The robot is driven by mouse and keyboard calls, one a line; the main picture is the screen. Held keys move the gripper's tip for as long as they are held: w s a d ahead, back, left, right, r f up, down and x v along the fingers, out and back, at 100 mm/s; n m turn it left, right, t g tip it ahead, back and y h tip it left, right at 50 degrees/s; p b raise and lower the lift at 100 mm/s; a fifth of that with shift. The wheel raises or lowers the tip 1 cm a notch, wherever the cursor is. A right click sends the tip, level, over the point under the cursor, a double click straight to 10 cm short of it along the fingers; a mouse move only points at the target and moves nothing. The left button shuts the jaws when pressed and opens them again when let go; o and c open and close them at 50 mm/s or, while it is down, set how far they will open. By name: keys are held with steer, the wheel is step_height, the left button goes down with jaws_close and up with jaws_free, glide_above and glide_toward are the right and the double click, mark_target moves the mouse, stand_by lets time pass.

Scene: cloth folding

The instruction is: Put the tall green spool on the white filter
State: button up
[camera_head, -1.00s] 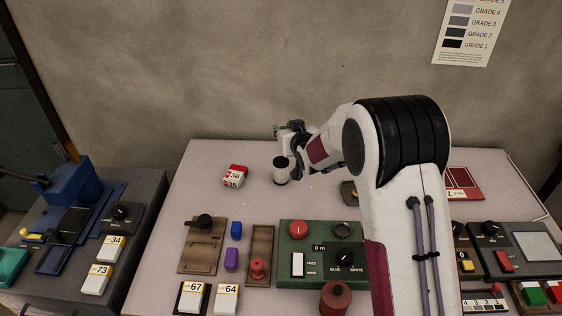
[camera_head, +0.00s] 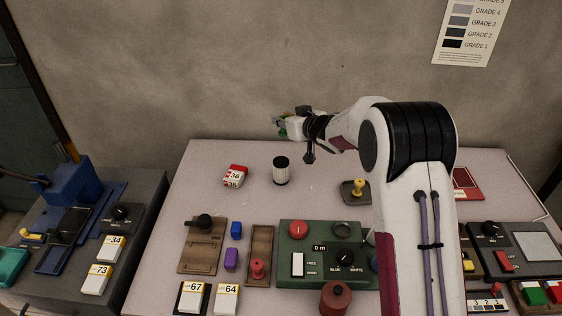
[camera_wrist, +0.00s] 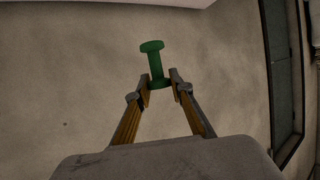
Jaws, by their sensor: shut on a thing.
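The tall green spool (camera_wrist: 153,64) shows in the wrist view, with a flanged top, a narrower stem and its lower end between my fingertips. My gripper (camera_wrist: 160,88) is shut on it. In the head view my gripper (camera_head: 282,127) is above and behind the white filter, with a bit of green showing at it. The white filter (camera_head: 281,175) is a white ribbed cylinder with a black top, standing upright on the table. The spool is apart from the filter. How high it is above the table is hard to tell.
A red and white block (camera_head: 235,176) lies left of the filter. A dark tray with a yellow knob (camera_head: 355,190) is to its right. A green control panel (camera_head: 318,280) and wooden fixtures (camera_head: 203,245) are nearer. The table around the filter is clear.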

steer(key=shift+w+a+n+g+y, duration=0.2)
steer(key=shift+a+n+g+y, duration=0.1)
steer(key=shift+a+n+y, duration=0.15)
steer(key=shift+f, duration=0.25)
steer(key=shift+s+f, duration=0.1)
steer(key=shift+f, duration=0.05)
steer(key=shift+h, duration=0.25)
steer(key=shift+f, duration=0.1)
glide_above(281, 161)
steer(key=shift+f, duration=3.05)
steer(key=shift+f, duration=0.1)
steer(key=shift+f, duration=1.8)
steer(key=shift+f, duration=0.15)
